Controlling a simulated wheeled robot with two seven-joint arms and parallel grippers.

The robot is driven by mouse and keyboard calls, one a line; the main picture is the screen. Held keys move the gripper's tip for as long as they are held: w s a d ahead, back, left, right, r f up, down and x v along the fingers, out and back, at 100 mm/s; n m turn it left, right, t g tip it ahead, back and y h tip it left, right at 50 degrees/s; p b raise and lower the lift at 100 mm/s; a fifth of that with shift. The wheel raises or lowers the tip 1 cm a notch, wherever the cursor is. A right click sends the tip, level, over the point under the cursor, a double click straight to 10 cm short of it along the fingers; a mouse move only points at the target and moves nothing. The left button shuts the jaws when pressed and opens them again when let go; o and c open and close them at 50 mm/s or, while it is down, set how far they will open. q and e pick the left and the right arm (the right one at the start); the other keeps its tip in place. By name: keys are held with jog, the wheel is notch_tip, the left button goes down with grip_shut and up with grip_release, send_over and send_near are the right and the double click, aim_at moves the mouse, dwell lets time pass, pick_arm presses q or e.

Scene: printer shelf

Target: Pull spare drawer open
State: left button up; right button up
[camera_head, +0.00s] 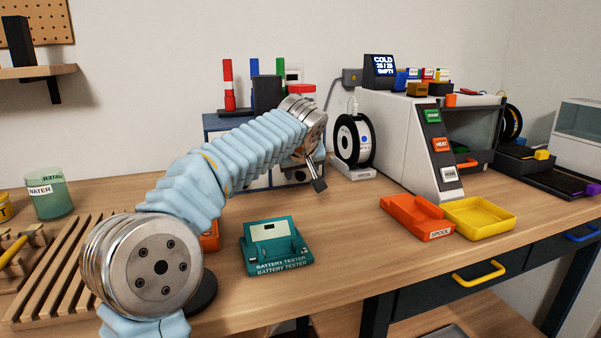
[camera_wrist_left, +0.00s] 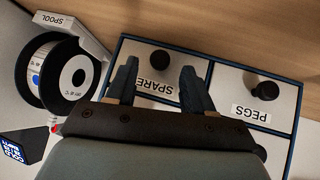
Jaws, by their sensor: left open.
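The spare drawer (camera_wrist_left: 204,68) has a pale front with a SPARE label and a dark round knob (camera_wrist_left: 159,60). It looks flush in its blue-framed cabinet. My left gripper (camera_wrist_left: 158,72) is open in the left wrist view, with one finger on each side of the knob; I cannot tell whether they touch it. In the head view the cabinet (camera_head: 212,124) stands at the back, mostly hidden behind my left arm, and my left gripper (camera_head: 317,178) points down in front of it. My right gripper is out of view.
The pegs drawer (camera_wrist_left: 280,98) is beside the spare drawer. A filament spool (camera_head: 353,141) stands right of the cabinet, near the white printer (camera_head: 402,125). A green battery tester (camera_head: 275,246), an orange tray (camera_head: 415,215) and a yellow tray (camera_head: 480,217) lie in front.

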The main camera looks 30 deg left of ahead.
pick_arm(q)
jog(key=shift+x, duration=1.25)
grip_shut()
